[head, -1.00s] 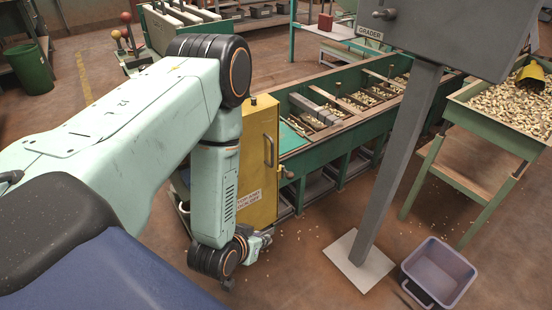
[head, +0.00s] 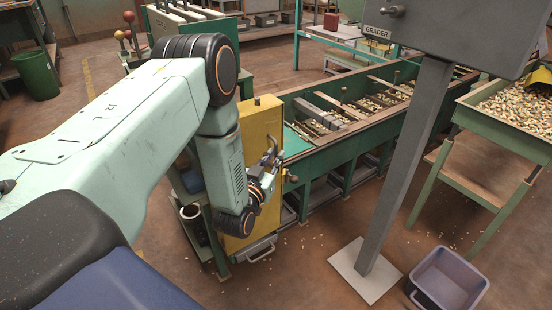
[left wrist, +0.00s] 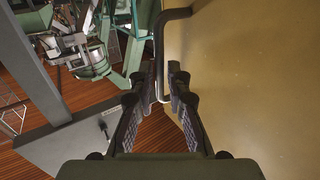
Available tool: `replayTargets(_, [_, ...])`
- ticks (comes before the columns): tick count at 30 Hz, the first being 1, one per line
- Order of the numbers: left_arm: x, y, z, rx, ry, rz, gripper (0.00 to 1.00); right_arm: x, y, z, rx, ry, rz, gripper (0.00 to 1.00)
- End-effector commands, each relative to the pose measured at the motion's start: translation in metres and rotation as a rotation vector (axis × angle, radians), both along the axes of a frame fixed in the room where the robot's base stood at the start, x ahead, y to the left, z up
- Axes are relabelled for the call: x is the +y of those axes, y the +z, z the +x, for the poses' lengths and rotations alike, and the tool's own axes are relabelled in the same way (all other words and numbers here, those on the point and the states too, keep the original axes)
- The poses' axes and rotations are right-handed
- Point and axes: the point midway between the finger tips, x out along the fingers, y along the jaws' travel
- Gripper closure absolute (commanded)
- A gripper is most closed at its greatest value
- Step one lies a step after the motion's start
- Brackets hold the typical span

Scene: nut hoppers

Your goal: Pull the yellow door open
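The yellow door (head: 262,122) stands upright at the near end of the green sorting line in the head view. It also fills the right side of the left wrist view (left wrist: 255,75). Its dark bar handle (left wrist: 159,45) stands out from the panel. My left gripper (head: 272,158) is in front of the door at the handle. In the left wrist view, its two fingers (left wrist: 164,78) are apart, with the lower end of the handle between or just beyond the tips. Contact cannot be told. My right gripper is not in view.
A grey post (head: 402,170) with the grader box (head: 450,30) stands to the right of the door, on a pale base plate. A purple bin (head: 448,280) sits on the floor at the lower right. The floor between door and post is open, with scattered nuts.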

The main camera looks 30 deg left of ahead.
Motion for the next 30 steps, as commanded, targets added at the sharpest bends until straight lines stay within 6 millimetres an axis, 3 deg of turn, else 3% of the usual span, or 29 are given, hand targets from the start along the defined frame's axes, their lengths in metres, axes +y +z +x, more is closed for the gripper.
replayTargets(6, [0.003, 0.0, 0.017, 0.0, -0.001, 0.0, 0.84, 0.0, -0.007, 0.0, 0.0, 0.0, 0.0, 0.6])
replayTargets(14, [0.003, 0.0, 0.018, 0.002, -0.001, 0.0, 0.84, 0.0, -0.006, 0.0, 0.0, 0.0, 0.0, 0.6])
replayTargets(20, [0.003, 0.0, 0.018, 0.002, -0.001, 0.0, 0.99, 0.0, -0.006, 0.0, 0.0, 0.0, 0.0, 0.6])
replayTargets(30, [0.004, 0.0, 0.018, 0.003, 0.0, -0.001, 1.0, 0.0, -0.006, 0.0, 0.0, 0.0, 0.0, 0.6])
